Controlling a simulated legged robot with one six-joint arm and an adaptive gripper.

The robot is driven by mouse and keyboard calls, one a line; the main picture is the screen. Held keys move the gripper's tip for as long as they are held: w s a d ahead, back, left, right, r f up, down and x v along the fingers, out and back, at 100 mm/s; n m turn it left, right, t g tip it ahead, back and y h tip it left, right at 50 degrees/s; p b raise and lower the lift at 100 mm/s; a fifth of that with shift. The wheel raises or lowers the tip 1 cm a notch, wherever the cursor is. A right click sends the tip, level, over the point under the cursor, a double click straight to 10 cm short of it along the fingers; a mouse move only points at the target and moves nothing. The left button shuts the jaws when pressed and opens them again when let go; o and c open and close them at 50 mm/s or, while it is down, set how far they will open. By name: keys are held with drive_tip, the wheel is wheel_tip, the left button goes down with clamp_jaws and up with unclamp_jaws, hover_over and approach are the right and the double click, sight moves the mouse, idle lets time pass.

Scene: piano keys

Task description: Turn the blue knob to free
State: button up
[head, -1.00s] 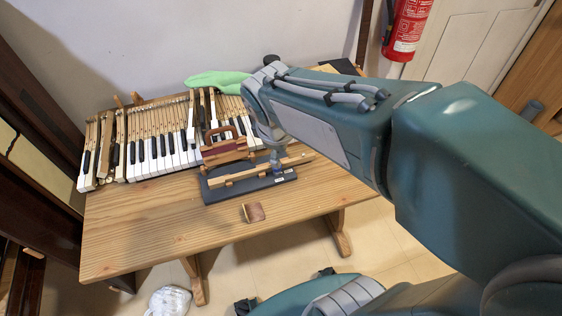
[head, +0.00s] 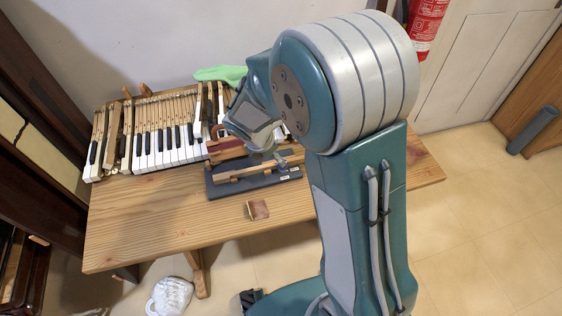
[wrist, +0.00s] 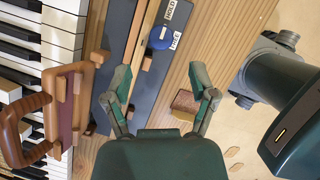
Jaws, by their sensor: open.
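The blue knob (wrist: 160,38) is on a dark board (wrist: 183,42) in the wrist view, between a wooden bar and two white labels. One label reads HOLD (wrist: 170,10); the other reads FREE (wrist: 176,40). Which label the knob points at is too small to tell. My gripper (wrist: 160,82) is open and empty, its fingers apart below the knob in the picture and not touching it. In the head view the board (head: 225,191) lies on the table, and my arm hangs over its far side. The knob is hard to make out there.
Piano keys (head: 165,143) lie along the table's back left. A red-brown wooden tool (wrist: 68,110) with a handle is beside the board, left of my gripper. A small wooden block (wrist: 186,101) sits near the right finger.

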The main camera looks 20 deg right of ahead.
drive_tip(key=x, duration=0.5)
drive_tip(key=shift+d+f, duration=0.2)
drive_tip(key=shift+f, duration=0.15)
clamp_jaws()
